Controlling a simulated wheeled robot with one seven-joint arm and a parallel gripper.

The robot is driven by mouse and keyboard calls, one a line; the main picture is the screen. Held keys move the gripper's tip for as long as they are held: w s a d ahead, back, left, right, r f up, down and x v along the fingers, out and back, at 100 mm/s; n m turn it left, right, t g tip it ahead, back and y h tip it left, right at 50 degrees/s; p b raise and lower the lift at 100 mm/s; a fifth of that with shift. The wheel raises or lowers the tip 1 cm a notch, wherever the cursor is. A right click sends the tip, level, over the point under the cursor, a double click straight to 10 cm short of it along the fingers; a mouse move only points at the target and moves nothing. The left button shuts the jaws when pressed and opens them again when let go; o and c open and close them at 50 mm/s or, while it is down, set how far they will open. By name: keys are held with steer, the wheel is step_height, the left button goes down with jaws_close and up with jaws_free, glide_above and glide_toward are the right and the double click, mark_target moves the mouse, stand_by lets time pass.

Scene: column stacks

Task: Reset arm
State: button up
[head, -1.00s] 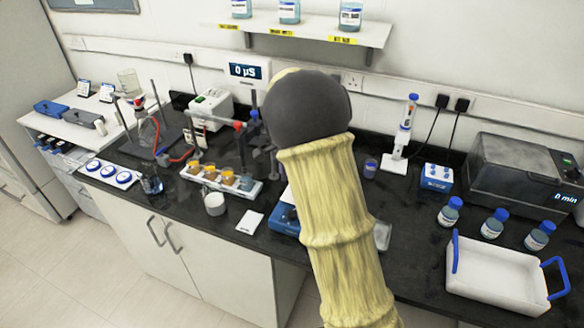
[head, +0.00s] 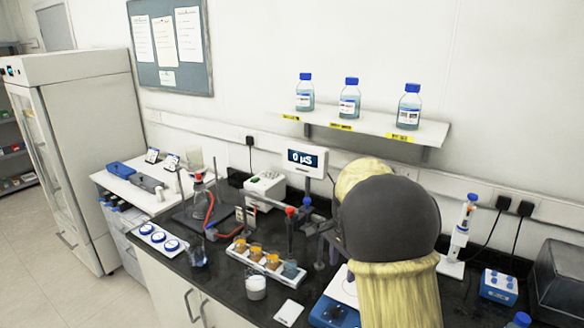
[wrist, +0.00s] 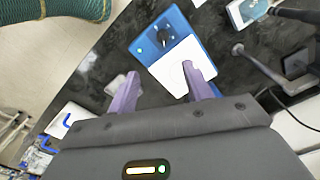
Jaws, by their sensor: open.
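My gripper (wrist: 158,92) shows in the wrist view with its two purple fingers apart and nothing between them. It is above the black bench, with a blue and white device (wrist: 172,52) beyond the fingertips. In the head view my arm rises at the right of centre and hides part of the bench. The same blue and white device shows partly beside it (head: 335,308). The fingers are not clearly visible in the head view.
A wall shelf (head: 375,130) holds three blue-capped bottles (head: 349,98). A rack with amber containers (head: 262,262), a white cup (head: 256,287), a conductivity display (head: 306,161), a pipette stand (head: 458,238) and a blue block (head: 498,286) stand on the bench around my arm.

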steer(key=s+f+n+t, duration=0.1)
steer(key=s+f+n, duration=0.1)
steer(key=s+n, duration=0.4)
steer(key=s+f+n+t, duration=0.1)
steer(key=s+n, duration=0.5)
steer(key=s, duration=0.8)
steer(key=shift+s+a+f+n, duration=0.2)
steer(key=shift+f+n, duration=0.1)
steer(key=shift+f, duration=0.6)
